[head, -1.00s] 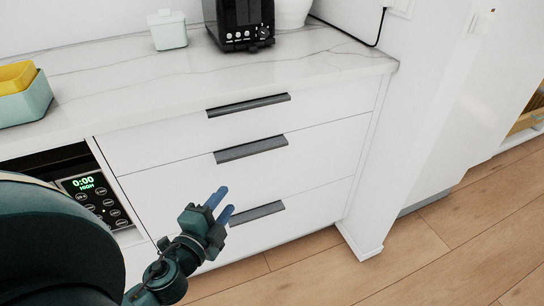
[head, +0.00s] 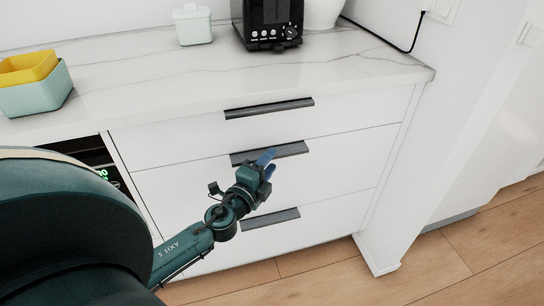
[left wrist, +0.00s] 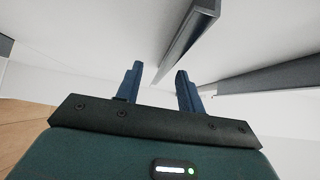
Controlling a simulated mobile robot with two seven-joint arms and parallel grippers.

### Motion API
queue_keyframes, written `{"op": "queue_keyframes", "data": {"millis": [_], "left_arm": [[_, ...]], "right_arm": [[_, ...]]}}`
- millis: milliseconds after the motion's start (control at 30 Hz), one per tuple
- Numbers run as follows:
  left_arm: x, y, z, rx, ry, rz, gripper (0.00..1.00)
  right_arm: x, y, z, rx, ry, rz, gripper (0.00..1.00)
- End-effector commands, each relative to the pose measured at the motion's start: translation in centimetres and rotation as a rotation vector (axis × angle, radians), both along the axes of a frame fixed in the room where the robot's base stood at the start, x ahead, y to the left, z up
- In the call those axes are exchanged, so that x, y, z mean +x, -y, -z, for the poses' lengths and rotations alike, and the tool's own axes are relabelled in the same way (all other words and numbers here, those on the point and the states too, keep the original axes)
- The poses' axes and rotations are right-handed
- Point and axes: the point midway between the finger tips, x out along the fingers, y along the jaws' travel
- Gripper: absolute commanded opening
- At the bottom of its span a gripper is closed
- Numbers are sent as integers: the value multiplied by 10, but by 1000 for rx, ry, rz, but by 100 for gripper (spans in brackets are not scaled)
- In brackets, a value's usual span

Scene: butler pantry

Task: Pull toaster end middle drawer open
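The white drawer unit has three stacked drawers with dark bar handles. The middle drawer (head: 340,154) is closed, and its handle (head: 292,149) is partly covered by my left gripper (head: 267,164). In the left wrist view a dark handle (left wrist: 190,38) runs just beyond the two blue fingertips of my left gripper (left wrist: 158,82). The fingers are apart with nothing between them, and I cannot tell if they touch the handle. The black toaster (head: 272,20) stands on the counter above the drawers. My right gripper is not in view.
The top drawer handle (head: 269,107) and bottom drawer handle (head: 270,218) sit above and below. A microwave (head: 88,155) is at left, mostly behind my arm. A marble counter (head: 330,62) overhangs the drawers. A white side panel (head: 425,150) bounds the right; wooden floor (head: 320,272) is clear.

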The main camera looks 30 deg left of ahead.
Motion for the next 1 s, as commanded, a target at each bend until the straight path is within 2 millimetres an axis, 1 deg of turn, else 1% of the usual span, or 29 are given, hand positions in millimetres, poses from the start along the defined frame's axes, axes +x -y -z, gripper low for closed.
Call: {"op": "queue_keyframes", "data": {"millis": [33,100,200,500,567,900,1000], "left_arm": [[7,0,-1,0,1,1,38],[13,-1,0,1,1,1,38],[18,-1,0,1,0,0,38],[19,-1,1,0,-1,0,38],[19,-1,1,0,-1,0,34],[19,-1,1,0,-1,0,6],[19,-1,1,-1,-1,0,0]], "right_arm": [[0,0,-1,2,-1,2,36],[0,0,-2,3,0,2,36],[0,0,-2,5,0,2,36],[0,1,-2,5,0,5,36],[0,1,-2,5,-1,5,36],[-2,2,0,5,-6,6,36],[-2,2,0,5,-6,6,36]]}}
